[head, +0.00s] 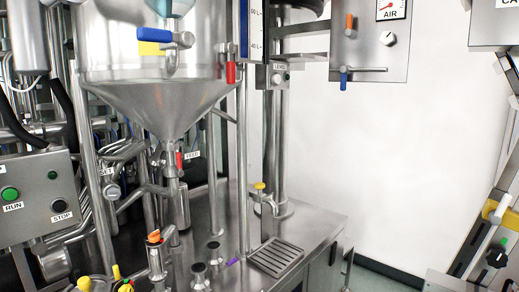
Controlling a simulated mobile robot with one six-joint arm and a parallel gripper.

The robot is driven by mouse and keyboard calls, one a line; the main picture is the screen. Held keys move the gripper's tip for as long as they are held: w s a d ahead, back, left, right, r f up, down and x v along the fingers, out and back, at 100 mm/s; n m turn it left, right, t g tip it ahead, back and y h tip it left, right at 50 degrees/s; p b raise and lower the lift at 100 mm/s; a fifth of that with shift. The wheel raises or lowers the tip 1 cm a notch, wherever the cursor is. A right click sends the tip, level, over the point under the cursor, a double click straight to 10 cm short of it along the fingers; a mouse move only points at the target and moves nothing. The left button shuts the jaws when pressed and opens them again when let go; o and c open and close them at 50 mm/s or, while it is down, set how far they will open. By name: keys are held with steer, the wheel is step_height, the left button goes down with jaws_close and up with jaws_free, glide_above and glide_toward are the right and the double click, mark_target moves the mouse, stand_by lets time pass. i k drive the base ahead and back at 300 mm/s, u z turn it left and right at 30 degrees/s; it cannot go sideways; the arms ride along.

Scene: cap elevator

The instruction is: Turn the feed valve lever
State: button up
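A small red lever (180,161) hangs roughly upright beside a small white label (192,155), just right of the pipe under the steel cone hopper (150,98). The label's lettering is too small to read surely; it may say FEED. The lever is thin and partly among pipes, so its exact setting is hard to tell. My gripper is not in view, and nothing is seen touching the lever.
A blue-handled valve (165,35) sits on the hopper front, and a red handle (231,72) at its right. A control box (35,195) with RUN and STOP stands left. A steel bench (315,225) with a drain grate (276,257) lies below. Pipes crowd the left.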

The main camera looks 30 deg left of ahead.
mark_target(180, 173)
steer(key=u, duration=0.8)
steer(key=i, duration=1.25)
steer(key=u, duration=0.9)
steer(key=k, duration=0.7)
steer(key=u, duration=0.2)
steer(key=i, duration=0.75)
steer(key=z, duration=0.1)
